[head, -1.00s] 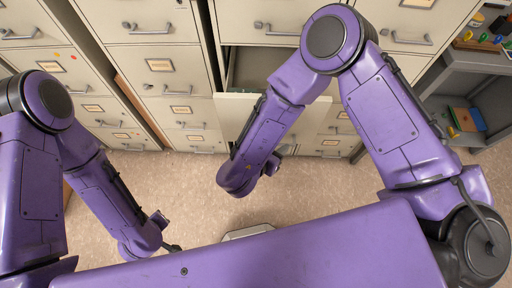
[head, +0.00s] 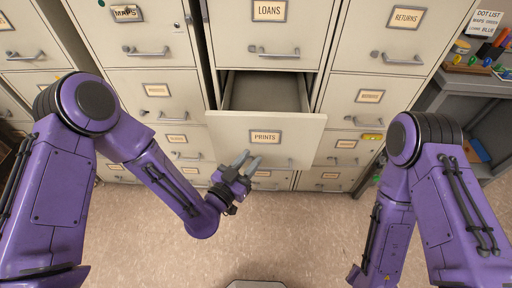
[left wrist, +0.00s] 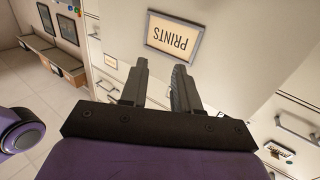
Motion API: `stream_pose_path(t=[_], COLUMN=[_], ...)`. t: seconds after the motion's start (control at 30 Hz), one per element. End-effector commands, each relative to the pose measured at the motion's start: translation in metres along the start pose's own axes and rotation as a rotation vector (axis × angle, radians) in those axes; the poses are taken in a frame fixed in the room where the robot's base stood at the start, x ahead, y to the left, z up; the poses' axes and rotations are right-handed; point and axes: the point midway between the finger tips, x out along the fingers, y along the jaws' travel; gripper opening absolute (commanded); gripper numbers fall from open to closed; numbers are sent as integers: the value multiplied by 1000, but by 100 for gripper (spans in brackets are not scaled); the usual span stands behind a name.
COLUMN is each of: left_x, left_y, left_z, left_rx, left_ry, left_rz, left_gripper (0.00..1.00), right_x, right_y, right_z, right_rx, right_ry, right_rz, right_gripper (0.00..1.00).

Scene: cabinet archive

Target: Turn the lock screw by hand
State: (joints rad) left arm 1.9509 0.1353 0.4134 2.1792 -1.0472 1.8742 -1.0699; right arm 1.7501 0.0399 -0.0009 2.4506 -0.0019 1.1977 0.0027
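I cannot tell for sure which part is the lock screw; small grey round fittings sit by the drawer handles, such as one (head: 375,54) on the RETURNS drawer (head: 392,40). The PRINTS drawer (head: 232,128) is pulled open and looks empty inside. My left gripper (head: 247,160) is in front of that drawer's face, just below and left of its PRINTS label (head: 265,137). Its two fingers are apart with nothing between them. In the left wrist view the open fingers (left wrist: 160,75) point at the cream drawer front below the PRINTS label (left wrist: 173,36). My right gripper is out of frame.
Cream cabinets with closed drawers stand side by side, including the LOANS drawer (head: 268,35) above the open one. A grey shelf unit (head: 455,90) with small coloured objects stands far right. The floor (head: 290,225) in front is clear.

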Motion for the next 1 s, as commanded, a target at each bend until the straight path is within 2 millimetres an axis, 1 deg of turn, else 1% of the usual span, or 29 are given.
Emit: stream_pose_path(t=[0.07,0.5,1.0], left_x=[10,64,70], left_y=[0,2,2], left_z=[-2,1,1], left_rx=[-1,-3,-2], left_ry=[0,-1,-3], left_rz=[0,3,4], left_gripper=[31,31,31], right_x=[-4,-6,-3], right_y=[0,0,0], right_z=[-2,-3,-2], right_rx=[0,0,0], right_ry=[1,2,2], right_rz=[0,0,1], right_gripper=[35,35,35])
